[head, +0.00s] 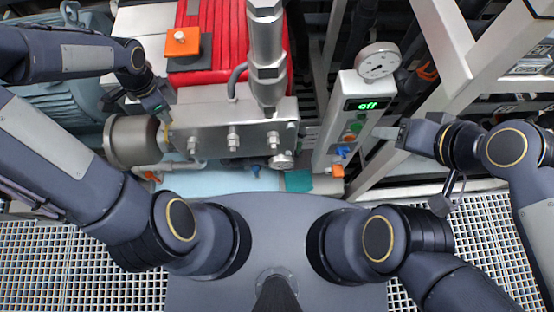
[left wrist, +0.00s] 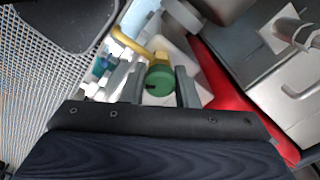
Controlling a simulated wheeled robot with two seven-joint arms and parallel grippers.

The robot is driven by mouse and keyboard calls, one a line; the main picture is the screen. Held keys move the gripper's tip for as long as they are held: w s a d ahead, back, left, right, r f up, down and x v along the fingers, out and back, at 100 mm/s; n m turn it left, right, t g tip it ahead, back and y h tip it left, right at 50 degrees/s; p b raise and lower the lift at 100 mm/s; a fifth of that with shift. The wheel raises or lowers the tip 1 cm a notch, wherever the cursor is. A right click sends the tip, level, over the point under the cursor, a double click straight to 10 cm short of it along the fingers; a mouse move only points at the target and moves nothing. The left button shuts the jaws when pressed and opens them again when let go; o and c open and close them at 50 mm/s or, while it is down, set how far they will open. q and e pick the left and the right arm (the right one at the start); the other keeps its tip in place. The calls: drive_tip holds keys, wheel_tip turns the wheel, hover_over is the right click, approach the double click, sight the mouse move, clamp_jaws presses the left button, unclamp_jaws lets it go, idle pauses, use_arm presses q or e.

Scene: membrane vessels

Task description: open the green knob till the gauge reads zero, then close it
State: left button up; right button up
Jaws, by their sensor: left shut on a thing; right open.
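In the left wrist view a round green knob (left wrist: 159,80) sits between the two fingers of my left gripper (left wrist: 163,88), which is shut on it. A yellow bent pipe (left wrist: 133,43) runs up to the knob's fitting. In the head view my left gripper (head: 160,110) is at the left end of the steel block, and the knob is hidden there. A round white gauge (head: 378,61) stands at the top of the white panel; its needle is too small to read. My right gripper (head: 388,132) is open and empty, beside the panel's right edge.
The white panel (head: 335,118) has a display reading "off" (head: 367,104) and coloured buttons. A steel block (head: 236,141) with bolts, a thick vertical pipe (head: 267,55) and a red housing (head: 217,30) fill the middle. A white frame (head: 445,45) stands at right.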

use_arm(q)
drive_tip(key=shift+r+m+p, duration=0.2)
drive_tip(key=shift+m+p, duration=0.2)
drive_tip(key=shift+m, duration=0.4)
drive_tip(key=shift+f+m+p, duration=0.15)
drive_tip(key=shift+m+p, duration=0.2)
drive_tip(key=shift+m, duration=0.65)
drive_tip(key=shift+m+p, duration=0.7)
drive_tip(key=shift+m, duration=0.4)
drive_tip(key=shift+m+p, duration=0.35)
drive_tip(key=shift+m, duration=0.55)
drive_tip(key=shift+f, duration=0.1)
drive_tip(key=o, duration=1)
drive_tip(key=shift+c, duration=0.2)
wheel_tip(320, 180, up, 8)
drive_tip(key=shift+f, duration=0.1)
